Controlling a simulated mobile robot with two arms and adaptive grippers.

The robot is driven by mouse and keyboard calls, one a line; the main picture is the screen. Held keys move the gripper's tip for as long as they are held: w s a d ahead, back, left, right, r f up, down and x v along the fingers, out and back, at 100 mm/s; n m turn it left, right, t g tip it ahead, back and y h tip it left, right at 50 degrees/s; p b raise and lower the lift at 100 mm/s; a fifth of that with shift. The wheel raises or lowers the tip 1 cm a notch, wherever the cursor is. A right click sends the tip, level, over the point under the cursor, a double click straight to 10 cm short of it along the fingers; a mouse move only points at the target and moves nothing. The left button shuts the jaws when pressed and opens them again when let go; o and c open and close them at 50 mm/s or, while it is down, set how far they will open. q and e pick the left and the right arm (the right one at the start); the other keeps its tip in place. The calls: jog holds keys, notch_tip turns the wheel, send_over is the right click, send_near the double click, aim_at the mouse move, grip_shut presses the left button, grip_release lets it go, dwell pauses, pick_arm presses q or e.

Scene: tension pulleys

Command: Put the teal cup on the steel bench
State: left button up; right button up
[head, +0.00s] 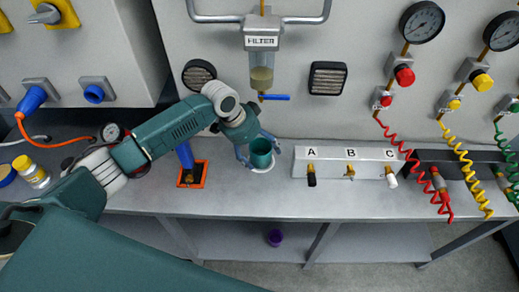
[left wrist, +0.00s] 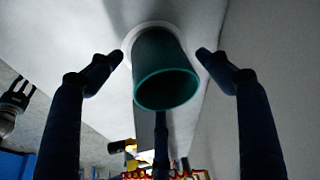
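The teal cup (head: 261,156) stands on a white round spot (head: 264,168) on the grey steel bench (head: 240,197), below the filter. In the left wrist view the cup (left wrist: 165,85) shows its open rim toward the camera, its far end at the white round spot (left wrist: 128,40). My left gripper (head: 257,150) is at the cup, one finger on each side of it. In the left wrist view the left gripper (left wrist: 160,57) is open, with a small gap between the cup and each fingertip.
The filter (head: 262,60) with a blue tap hangs above. A purple cup (head: 274,238) is below the bench.

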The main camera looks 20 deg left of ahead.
pick_arm(q)
jog(key=shift+r, duration=0.2)
jog(key=shift+a+r, duration=0.1)
jog(key=shift+r, duration=0.15)
jog(key=b+v, duration=0.1)
jog(key=v, duration=1)
jog(key=shift+r+b, duration=0.25)
jog(key=shift+b, duration=0.1)
pick_arm(e)
jog(key=shift+w+f, duration=0.65)
jog(key=shift+f, duration=0.2)
pick_arm(q)
jog(key=shift+s+f, duration=0.1)
jog(key=shift+s, duration=0.1)
pick_arm(e)
jog(key=shift+s, duration=0.1)
